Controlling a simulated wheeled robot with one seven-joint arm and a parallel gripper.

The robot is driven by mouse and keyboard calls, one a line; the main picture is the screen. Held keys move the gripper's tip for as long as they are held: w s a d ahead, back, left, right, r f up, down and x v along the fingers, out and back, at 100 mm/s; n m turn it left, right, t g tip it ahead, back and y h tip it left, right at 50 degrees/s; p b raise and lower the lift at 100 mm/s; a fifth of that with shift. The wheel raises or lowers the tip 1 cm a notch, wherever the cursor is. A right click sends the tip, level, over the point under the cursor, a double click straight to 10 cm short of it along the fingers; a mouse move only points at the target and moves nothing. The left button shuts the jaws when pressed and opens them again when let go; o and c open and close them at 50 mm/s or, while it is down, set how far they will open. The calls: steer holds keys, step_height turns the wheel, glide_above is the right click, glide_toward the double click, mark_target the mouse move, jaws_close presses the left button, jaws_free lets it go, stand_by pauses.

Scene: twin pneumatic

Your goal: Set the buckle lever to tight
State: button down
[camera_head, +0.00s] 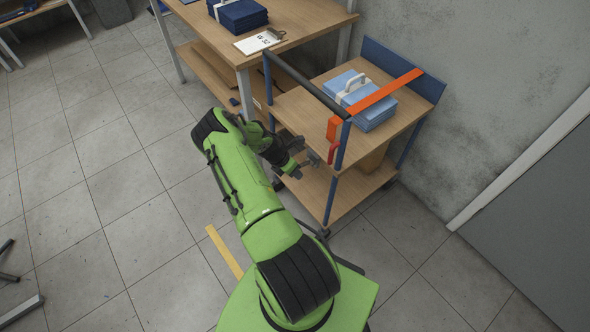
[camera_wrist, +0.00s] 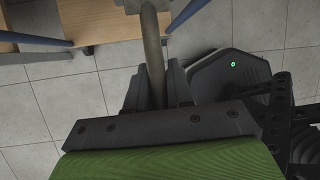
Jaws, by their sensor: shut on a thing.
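An orange strap (camera_head: 378,97) runs over a stack of light blue packs (camera_head: 360,101) on the trolley's top shelf. It ends at an orange block (camera_head: 334,128) on the trolley's near corner. A red lever-like piece (camera_head: 333,153) hangs below that block, close to the upright. My gripper (camera_head: 305,161) is beside the trolley, left of and slightly below the red piece, with a visible gap between them. In the wrist view my gripper (camera_wrist: 158,88) is shut on a grey-brown rod (camera_wrist: 152,45), which has a wider crosspiece at its far end. The red piece cannot be made out in the wrist view.
The wooden trolley (camera_head: 345,196) has blue posts and a dark handle bar (camera_head: 307,86). A wooden table (camera_head: 215,40) with dark blue folded items (camera_head: 238,14) and a paper (camera_head: 256,42) stands behind left. Open tiled floor lies left. A wall is right.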

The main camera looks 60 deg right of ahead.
steer(key=shift+d+r+t+y+p, duration=0.1)
steer(key=shift+r+t+y+p, duration=0.2)
steer(key=shift+r+y, duration=0.4)
steer(key=shift+f, duration=0.1)
steer(key=c, duration=1.1)
jaws_free()
steer(key=p+v, duration=0.2)
steer(key=v, duration=1.3)
steer(key=shift+d+r, duration=0.15)
steer(key=shift+r, duration=0.25)
